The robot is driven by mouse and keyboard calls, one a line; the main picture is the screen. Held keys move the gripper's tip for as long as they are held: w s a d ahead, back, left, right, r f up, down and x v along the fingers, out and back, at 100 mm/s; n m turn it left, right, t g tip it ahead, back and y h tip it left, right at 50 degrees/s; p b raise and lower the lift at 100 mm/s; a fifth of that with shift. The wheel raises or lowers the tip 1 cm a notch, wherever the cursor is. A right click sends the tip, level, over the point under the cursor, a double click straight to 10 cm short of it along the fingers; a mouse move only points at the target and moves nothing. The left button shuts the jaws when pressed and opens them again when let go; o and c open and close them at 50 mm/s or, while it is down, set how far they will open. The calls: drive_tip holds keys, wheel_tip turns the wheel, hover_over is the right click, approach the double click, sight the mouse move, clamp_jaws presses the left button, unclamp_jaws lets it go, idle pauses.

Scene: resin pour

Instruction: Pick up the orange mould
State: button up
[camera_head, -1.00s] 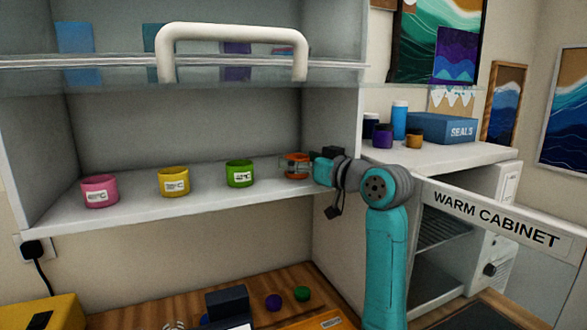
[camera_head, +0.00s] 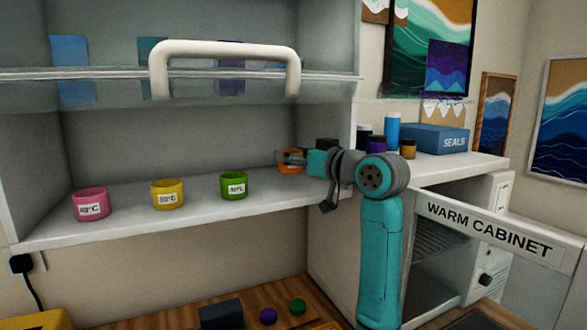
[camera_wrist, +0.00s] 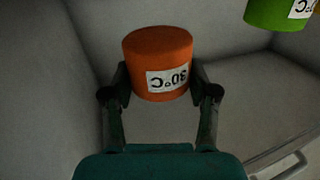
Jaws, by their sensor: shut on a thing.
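The orange mould (camera_head: 290,168) is at the right end of the open cabinet shelf, partly hidden by my gripper (camera_head: 292,158). In the wrist view the orange mould (camera_wrist: 158,58) has a white label reading 30°C, seen upside down. My gripper (camera_wrist: 158,88) is shut on its sides, one finger on each. In the head view the mould appears slightly above the shelf surface, but the gap is hard to judge.
A green mould (camera_head: 233,185), a yellow mould (camera_head: 168,194) and a pink mould (camera_head: 91,204) stand on the shelf (camera_head: 130,222) to the left. A raised glass door with a white handle (camera_head: 222,47) is above. The warm cabinet door (camera_head: 488,230) stands at right.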

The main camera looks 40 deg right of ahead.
wheel_tip(320, 180, up, 3)
drive_tip(key=shift+f, duration=0.1)
drive_tip(key=s+a, duration=0.4)
drive_tip(key=a, duration=0.4)
drive_tip(key=s+a, duration=0.5)
drive_tip(key=a, duration=0.4)
drive_tip(key=shift+s, duration=0.3)
